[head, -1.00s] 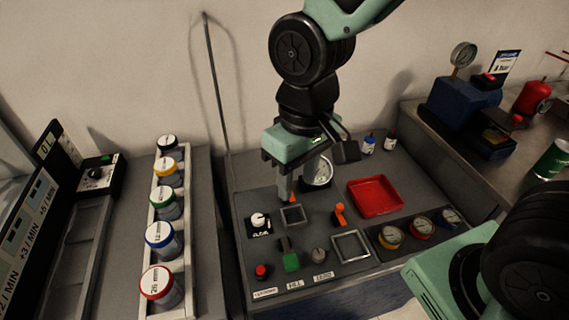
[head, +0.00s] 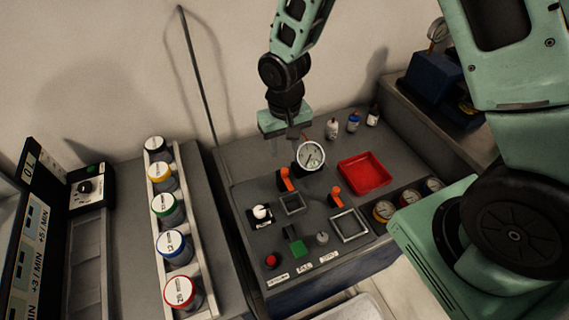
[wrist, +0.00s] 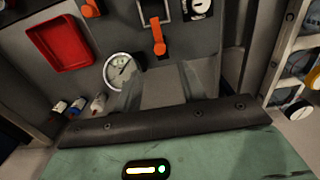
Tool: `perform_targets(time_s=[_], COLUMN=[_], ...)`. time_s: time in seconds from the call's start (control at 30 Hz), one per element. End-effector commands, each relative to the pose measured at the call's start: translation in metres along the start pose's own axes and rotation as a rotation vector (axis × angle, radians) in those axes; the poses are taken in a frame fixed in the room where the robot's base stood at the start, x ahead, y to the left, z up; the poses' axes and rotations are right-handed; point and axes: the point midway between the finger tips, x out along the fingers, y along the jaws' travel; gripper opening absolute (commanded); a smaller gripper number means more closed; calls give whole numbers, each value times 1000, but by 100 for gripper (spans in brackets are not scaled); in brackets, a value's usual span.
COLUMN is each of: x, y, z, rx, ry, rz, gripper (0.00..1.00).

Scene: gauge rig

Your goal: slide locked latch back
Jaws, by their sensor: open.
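Two orange handles stand on the grey panel, each by a square metal frame. The left handle (head: 285,179) is beside the left frame (head: 292,203), and the right handle (head: 336,198) is by the larger frame (head: 349,224). I cannot tell which one is the locked latch. My gripper (head: 287,148) is open and empty, behind the left handle and left of the round gauge (head: 311,156). In the wrist view the fingers (wrist: 162,88) are spread, with one orange handle (wrist: 158,40) beyond them, not touched. The other handle (wrist: 91,9) is at the top edge.
A red tray (head: 364,172) lies right of the gauge, with small bottles (head: 353,122) behind it. A white knob (head: 261,213), a red button (head: 271,260) and a green block (head: 296,247) are at the front left. A rack of coloured-lid jars (head: 170,243) stands left.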

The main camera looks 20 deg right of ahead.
Motion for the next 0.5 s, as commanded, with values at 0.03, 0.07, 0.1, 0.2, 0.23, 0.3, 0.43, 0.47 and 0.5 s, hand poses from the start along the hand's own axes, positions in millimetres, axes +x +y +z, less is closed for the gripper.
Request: perform_targets(time_s=[0.03,0.07,0.1,0.2,0.23,0.3,0.43,0.47,0.5], x=[10,16,23,41,46,57,72,75,78], y=[0,0,0,0,0,0,0,0,0], z=[1,1,1,1,1,1,0,0,0], rx=[0,0,0,-1,-1,0,-1,-1,-1], ry=[-5,-6,-5,-5,-4,-4,-2,-2,-1], rz=[1,2,2,2,2,2,1,1,1], gripper=[41,41,41,41,41,41,41,41,41])
